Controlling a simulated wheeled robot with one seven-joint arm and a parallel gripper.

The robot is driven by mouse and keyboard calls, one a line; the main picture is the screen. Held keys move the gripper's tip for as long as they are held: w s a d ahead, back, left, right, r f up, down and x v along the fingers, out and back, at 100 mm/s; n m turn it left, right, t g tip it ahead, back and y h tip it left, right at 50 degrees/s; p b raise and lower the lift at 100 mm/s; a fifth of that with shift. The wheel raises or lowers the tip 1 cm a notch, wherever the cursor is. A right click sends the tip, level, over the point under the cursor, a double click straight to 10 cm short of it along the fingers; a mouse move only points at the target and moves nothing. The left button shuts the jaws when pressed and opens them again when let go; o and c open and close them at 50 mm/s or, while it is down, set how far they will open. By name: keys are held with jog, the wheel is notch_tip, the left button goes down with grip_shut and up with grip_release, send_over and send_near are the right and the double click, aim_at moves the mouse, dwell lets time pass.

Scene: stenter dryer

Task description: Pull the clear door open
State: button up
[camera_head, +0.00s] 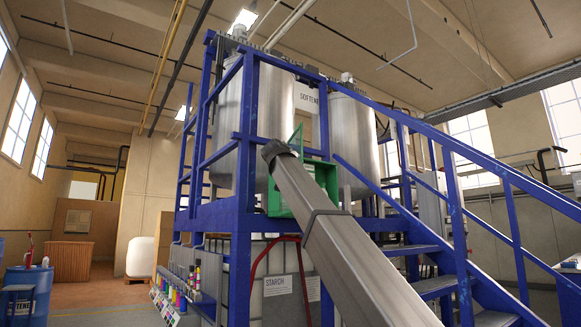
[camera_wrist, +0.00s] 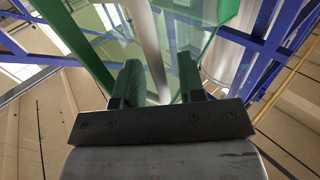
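The green cabinet (camera_head: 325,183) is fixed to the blue frame in the middle of the head view. A green-edged clear panel (camera_head: 298,138), which looks like its door, stands out at an angle at the cabinet's upper left. In the wrist view the clear panel (camera_wrist: 110,55) with its green edge fills the area beyond my gripper (camera_wrist: 157,88). In the head view my arm hides the fingertips.
Blue stairs with railings (camera_head: 440,285) rise on the right. Large steel tanks (camera_head: 355,130) stand on the frame behind the cabinet. A white container labelled starch (camera_head: 278,287) is below. A blue drum (camera_head: 28,290) stands at the far left, with open floor nearby.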

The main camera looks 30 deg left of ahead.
jog(key=shift+s, duration=0.1)
jog(key=s+d, duration=0.1)
jog(key=s, duration=0.9)
jog(key=shift+s+d, duration=0.25)
jog(key=shift+d, duration=0.15)
